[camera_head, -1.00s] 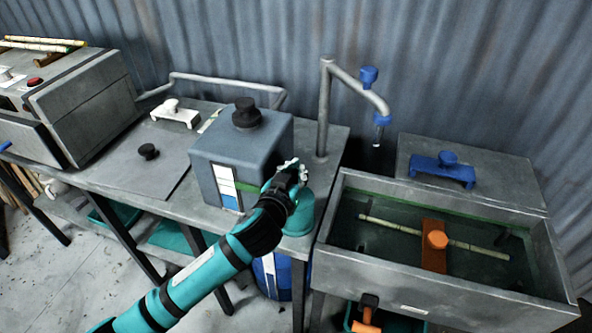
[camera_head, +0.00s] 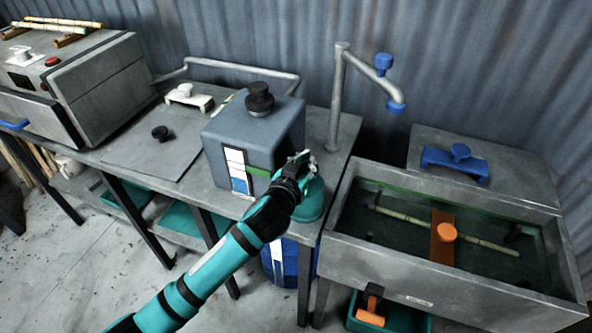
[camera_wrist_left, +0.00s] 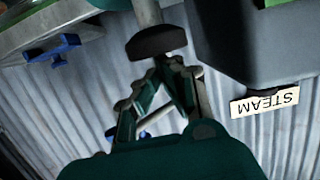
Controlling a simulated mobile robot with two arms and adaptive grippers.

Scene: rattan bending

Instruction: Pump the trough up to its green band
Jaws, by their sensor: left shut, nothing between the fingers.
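The grey trough (camera_head: 430,283) stands at the right with dark water (camera_head: 400,230) in it. A green band (camera_head: 405,198) runs along its inner back wall; the water lies near it, and I cannot tell exactly how close. My left gripper (camera_head: 305,160) is shut and empty, beside the blue-grey tank and above a round teal base (camera_head: 314,203), probably the pump's. In the left wrist view, my shut fingertips (camera_wrist_left: 165,65) are right at a dark round knob (camera_wrist_left: 155,42) on a grey post; contact is unclear. My right gripper is not in view.
The tank (camera_head: 265,130) has a black cap and a gauge (camera_head: 237,170), blue at its bottom. A bent pipe (camera_head: 338,100) rises behind the pump. An orange clamp (camera_head: 442,238) and a rattan rod (camera_head: 480,243) are in the trough. A STEAM label (camera_wrist_left: 265,102) shows beside my fingers.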

